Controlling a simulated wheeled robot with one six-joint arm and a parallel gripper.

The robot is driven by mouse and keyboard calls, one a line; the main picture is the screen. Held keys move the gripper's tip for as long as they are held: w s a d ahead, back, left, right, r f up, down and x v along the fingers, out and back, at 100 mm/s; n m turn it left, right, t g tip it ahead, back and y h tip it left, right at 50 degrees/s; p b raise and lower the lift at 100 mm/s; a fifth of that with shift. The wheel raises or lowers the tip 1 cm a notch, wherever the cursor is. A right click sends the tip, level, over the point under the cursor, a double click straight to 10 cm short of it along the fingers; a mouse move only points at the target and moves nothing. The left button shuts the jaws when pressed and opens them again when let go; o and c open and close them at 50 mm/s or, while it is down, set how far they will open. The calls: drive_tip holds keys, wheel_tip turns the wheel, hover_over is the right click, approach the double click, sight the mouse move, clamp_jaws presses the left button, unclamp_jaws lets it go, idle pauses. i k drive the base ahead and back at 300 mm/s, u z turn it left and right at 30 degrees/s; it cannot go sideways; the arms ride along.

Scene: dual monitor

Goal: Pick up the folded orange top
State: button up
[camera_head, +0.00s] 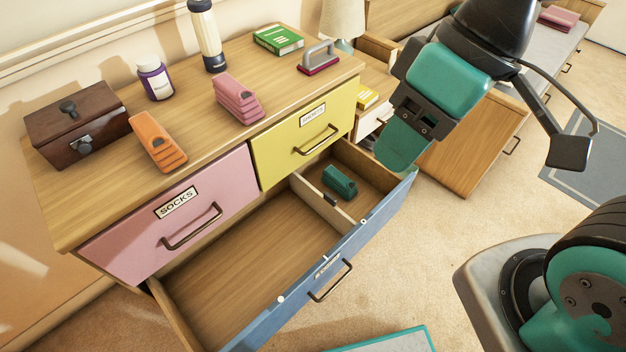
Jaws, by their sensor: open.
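The folded orange top (158,143) lies on the front left of the wooden dresser top, near the front edge and to the right of a dark brown box. It is a thick folded block, with nothing on it. My gripper (403,147) is at the upper right, above the right end of the open blue drawer and far to the right of the orange top. It is open. Its fingers are seen nearly from one side, and nothing shows between them.
The open blue drawer (300,285) juts forward, holding a green folded item (340,181). Pink (170,225) and yellow (305,135) drawers are shut.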

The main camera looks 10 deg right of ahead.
sight(166, 151)
drive_tip(key=u, duration=0.55)
drive_tip(key=k, duration=1.25)
drive_tip(key=z, duration=0.15)
drive_tip(key=i, duration=1.1)
drive_tip(key=u, duration=0.5)
drive_tip(key=i, duration=0.6)
drive_tip(key=u, duration=0.7)
